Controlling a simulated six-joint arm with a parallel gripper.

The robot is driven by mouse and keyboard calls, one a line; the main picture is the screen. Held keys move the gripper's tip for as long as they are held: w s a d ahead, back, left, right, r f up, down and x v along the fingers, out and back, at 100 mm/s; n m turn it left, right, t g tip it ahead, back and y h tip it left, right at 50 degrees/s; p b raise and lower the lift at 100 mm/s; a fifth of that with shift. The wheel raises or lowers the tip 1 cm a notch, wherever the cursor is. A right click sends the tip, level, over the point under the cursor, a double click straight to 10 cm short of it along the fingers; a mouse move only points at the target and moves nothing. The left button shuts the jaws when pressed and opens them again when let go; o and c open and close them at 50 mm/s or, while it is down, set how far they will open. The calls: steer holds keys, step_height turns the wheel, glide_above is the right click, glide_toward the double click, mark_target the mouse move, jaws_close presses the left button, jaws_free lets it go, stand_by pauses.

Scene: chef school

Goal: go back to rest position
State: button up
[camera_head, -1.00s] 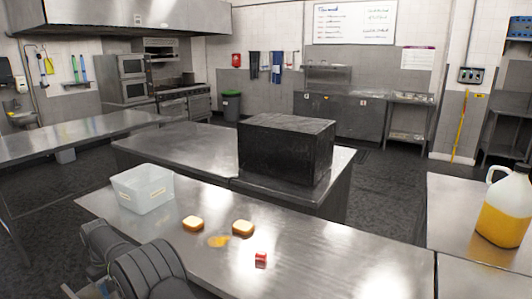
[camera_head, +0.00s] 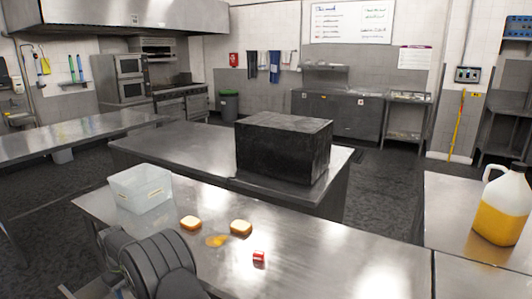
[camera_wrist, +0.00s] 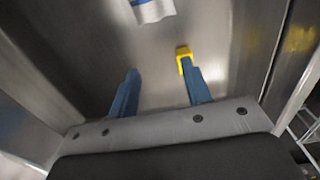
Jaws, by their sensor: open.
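My gripper (camera_wrist: 160,70) shows in the wrist view with its two blue fingers spread apart and nothing between them. Grey metal lies beyond the fingers. A small yellow piece (camera_wrist: 183,52) shows at the tip of the right finger; I cannot tell whether it is part of the finger or a thing behind it. A pale, bluish thing (camera_wrist: 152,10) is cut off at the top edge. In the head view, dark links of my arm fill the lower left, and the gripper itself is out of sight.
A black box (camera_head: 284,148) stands behind. A jug of yellow liquid (camera_head: 500,210) stands right.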

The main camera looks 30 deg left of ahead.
steer(key=w+d+r, duration=0.5)
step_height(320, 180, up, 21)
steer(key=w+d+r, duration=0.1)
steer(key=w+d, duration=0.9)
steer(key=shift+w+d+r, duration=0.3)
steer(key=shift+w+r, duration=0.05)
